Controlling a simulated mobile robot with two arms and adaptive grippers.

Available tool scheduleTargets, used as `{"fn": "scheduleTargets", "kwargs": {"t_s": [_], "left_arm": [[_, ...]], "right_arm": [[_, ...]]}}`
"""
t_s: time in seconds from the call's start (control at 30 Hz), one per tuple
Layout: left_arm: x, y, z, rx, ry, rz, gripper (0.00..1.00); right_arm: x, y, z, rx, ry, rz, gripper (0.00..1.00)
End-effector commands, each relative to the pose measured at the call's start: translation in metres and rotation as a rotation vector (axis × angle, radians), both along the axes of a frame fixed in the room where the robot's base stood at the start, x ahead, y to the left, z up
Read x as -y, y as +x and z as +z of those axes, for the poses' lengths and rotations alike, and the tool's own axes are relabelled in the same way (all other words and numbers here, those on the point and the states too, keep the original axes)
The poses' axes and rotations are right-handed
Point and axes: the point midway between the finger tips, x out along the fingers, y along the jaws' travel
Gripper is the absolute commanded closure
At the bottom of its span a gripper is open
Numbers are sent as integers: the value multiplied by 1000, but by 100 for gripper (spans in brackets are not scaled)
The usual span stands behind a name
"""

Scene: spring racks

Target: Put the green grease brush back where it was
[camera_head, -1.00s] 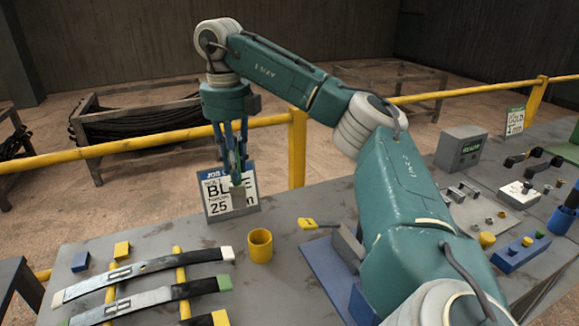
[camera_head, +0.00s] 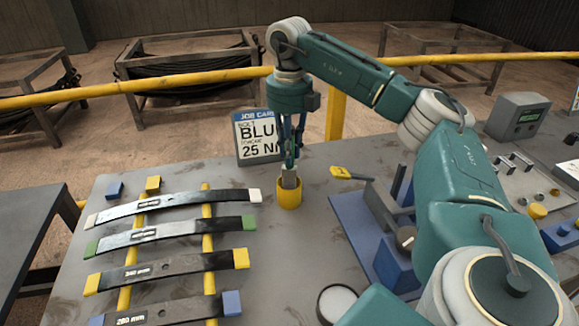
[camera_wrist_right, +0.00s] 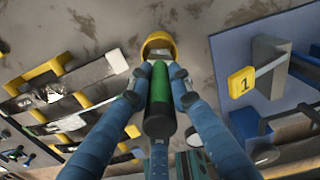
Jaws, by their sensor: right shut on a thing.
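My right gripper (camera_head: 291,160) points down and is shut on the green grease brush. In the right wrist view the green handle (camera_wrist_right: 159,105) sits between the two blue fingers. The brush's grey lower end (camera_head: 290,180) hangs below the fingers, at the mouth of a yellow cup (camera_head: 289,200) on the bench. The cup also shows beyond the handle in the wrist view (camera_wrist_right: 158,42). I cannot tell how far the brush end is inside the cup. My left gripper is not in view.
Several leaf springs (camera_head: 180,228) with coloured ends lie on yellow bars left of the cup. A job card (camera_head: 257,140) stands behind it. A blue fixture plate (camera_head: 350,225) with a yellow tag (camera_head: 340,172) is to the right. A yellow rail runs behind the bench.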

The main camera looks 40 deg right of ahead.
Motion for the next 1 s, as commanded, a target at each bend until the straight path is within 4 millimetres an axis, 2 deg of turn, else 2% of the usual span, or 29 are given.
{"fn": "scheduleTargets", "kwargs": {"t_s": [0.4, 0.8, 0.83, 0.9, 1.0], "left_arm": [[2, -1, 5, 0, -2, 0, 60], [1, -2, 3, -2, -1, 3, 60], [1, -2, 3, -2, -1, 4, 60], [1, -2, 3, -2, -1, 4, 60], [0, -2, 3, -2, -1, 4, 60]], "right_arm": [[0, 0, -47, -1, 0, 0, 100], [0, 0, -52, -1, 0, 1, 100], [0, 0, -52, 0, 0, 1, 75], [0, 0, -51, 0, 0, 1, 62], [0, 0, -51, 0, 0, 1, 62]]}}
